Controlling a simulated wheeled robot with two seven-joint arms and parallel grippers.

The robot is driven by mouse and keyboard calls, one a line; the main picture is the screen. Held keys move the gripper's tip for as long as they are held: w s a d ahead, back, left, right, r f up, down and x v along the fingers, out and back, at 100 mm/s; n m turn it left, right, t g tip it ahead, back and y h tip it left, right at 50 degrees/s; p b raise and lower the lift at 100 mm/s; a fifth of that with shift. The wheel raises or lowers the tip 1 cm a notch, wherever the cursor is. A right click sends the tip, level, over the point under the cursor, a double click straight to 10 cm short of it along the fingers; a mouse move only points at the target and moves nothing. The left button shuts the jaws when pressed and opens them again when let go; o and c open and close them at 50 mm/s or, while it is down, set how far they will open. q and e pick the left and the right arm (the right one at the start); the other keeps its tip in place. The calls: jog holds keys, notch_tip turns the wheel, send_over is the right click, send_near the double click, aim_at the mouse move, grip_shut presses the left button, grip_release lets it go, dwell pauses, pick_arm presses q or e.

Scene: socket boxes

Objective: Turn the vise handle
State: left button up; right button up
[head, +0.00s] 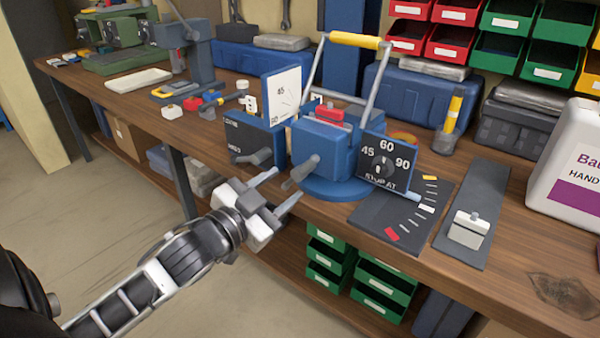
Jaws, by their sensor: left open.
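A blue vise-like device (318,145) stands on a round blue base near the bench's front edge. A tall metal frame with a yellow grip (355,40) rises over it. A short grey bar (300,172) sticks out of its front toward me; I cannot tell for sure which part is the vise handle. Dark panels flank it, the right one a dial (386,160) marked 45, 60, 90. My left gripper (276,190) is open and empty, in front of the bench edge, its fingers pointing at the grey bar with a small apparent gap. My right gripper is not in view.
On the wooden bench (520,245), a dark mat with coloured marks (400,215) and a grey strip (475,205) lie right of the device. A white container (570,165) stands far right. Tools and a grey-blue machine (188,50) are at back left. Floor before the bench is clear.

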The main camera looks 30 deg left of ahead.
aim_at(295, 176)
pick_arm(q)
jog(key=w, duration=0.6)
jog(key=shift+w+d, duration=0.1)
jog(key=shift+d, duration=0.15)
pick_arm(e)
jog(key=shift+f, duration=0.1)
pick_arm(q)
jog(key=c, duration=1)
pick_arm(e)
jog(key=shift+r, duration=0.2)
pick_arm(q)
jog(key=shift+r+m+p, duration=0.1)
jog(key=shift+m+p, duration=0.6)
jog(key=shift+m, duration=0.2)
jog(key=m+p, duration=0.2)
jog(key=m, duration=0.3)
jog(key=shift+p, duration=0.35)
jog(key=shift+m+p, duration=0.6)
jog(key=shift+m, duration=1.5)
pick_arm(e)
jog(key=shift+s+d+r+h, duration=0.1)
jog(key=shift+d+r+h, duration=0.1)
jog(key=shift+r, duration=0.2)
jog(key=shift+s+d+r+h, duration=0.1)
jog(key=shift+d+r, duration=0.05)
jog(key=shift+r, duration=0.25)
